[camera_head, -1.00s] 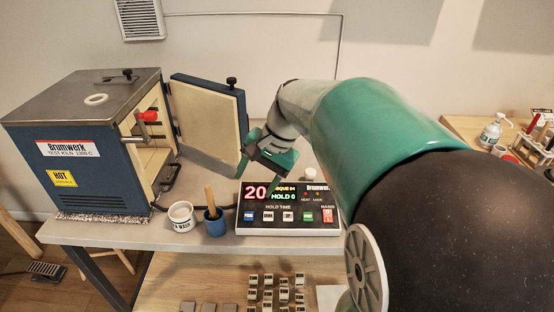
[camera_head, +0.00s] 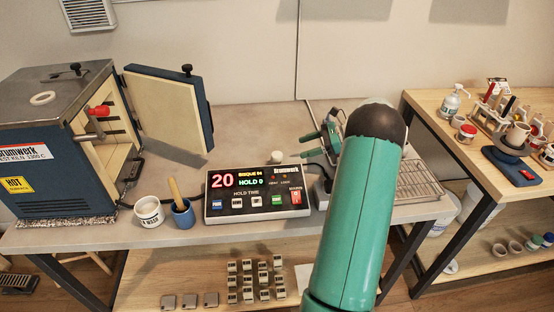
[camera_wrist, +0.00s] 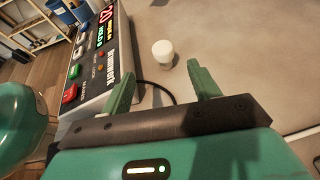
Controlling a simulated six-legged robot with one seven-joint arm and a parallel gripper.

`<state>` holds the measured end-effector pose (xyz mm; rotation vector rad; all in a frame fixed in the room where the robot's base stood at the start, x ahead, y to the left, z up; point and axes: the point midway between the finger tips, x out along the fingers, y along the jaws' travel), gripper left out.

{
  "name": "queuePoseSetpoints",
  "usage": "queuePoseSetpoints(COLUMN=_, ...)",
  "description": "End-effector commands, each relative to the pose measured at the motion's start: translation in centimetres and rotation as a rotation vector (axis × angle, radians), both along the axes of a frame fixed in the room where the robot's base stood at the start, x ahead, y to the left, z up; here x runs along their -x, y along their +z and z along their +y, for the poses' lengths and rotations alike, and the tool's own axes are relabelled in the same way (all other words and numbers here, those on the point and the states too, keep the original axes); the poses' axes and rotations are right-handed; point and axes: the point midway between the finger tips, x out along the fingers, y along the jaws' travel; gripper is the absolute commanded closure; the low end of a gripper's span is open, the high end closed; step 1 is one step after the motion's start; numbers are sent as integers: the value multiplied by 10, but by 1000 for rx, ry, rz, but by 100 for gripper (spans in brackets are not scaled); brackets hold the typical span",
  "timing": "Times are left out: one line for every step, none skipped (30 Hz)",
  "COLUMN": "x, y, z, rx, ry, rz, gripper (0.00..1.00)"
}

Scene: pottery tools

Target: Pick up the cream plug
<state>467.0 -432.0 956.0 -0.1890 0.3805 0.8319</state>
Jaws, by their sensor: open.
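The cream plug (camera_head: 277,157) is a small pale cylinder standing on the grey table just behind the controller box (camera_head: 257,189). In the wrist view the plug (camera_wrist: 163,53) stands upright beside the controller, beyond and roughly between my two green fingertips. My gripper (camera_head: 311,147) is to the right of the plug in the head view, partly hidden behind my arm. In the wrist view my gripper (camera_wrist: 161,75) is open and empty, with bare table and a black cable between the fingers.
The kiln (camera_head: 60,150) with its open door (camera_head: 170,108) stands at left. A white jar (camera_head: 149,212) and a blue cup (camera_head: 183,214) sit left of the controller. A wire rack (camera_head: 418,180) lies at right. The table behind the plug is clear.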

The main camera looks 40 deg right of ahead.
Motion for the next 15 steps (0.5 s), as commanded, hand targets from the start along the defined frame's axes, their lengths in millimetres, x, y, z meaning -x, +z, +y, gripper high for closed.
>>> queuePoseSetpoints(x=2, y=-4, z=-6, rx=-15, ry=-14, rz=-1, gripper=39)
queuePoseSetpoints(x=2, y=-5, z=-8, rx=-22, ry=-19, rz=-1, gripper=39)
queuePoseSetpoints(x=1, y=-7, z=-8, rx=-27, ry=-22, rz=-2, gripper=39)
queuePoseSetpoints(x=-1, y=-8, z=-6, rx=-29, ry=-22, rz=-2, gripper=39)
queuePoseSetpoints(x=-3, y=-10, z=-4, rx=-30, ry=-22, rz=-1, gripper=39)
queuePoseSetpoints(x=-7, y=-12, z=0, rx=-30, ry=-21, rz=-3, gripper=39)
queuePoseSetpoints(x=-11, y=-13, z=4, rx=-30, ry=-20, rz=-2, gripper=39)
queuePoseSetpoints(x=-15, y=-16, z=8, rx=-30, ry=-20, rz=-2, gripper=39)
queuePoseSetpoints(x=-19, y=-19, z=14, rx=-30, ry=-20, rz=-2, gripper=39)
queuePoseSetpoints(x=-23, y=-21, z=18, rx=-29, ry=-19, rz=-2, gripper=39)
queuePoseSetpoints(x=-27, y=-23, z=22, rx=-28, ry=-19, rz=-2, gripper=39)
queuePoseSetpoints(x=-32, y=-26, z=28, rx=-28, ry=-19, rz=-2, gripper=39)
queuePoseSetpoints(x=-35, y=-29, z=32, rx=-28, ry=-19, rz=-2, gripper=39)
queuePoseSetpoints(x=-38, y=-31, z=35, rx=-28, ry=-19, rz=-1, gripper=39)
queuePoseSetpoints(x=-43, y=-33, z=39, rx=-27, ry=-20, rz=-1, gripper=39)
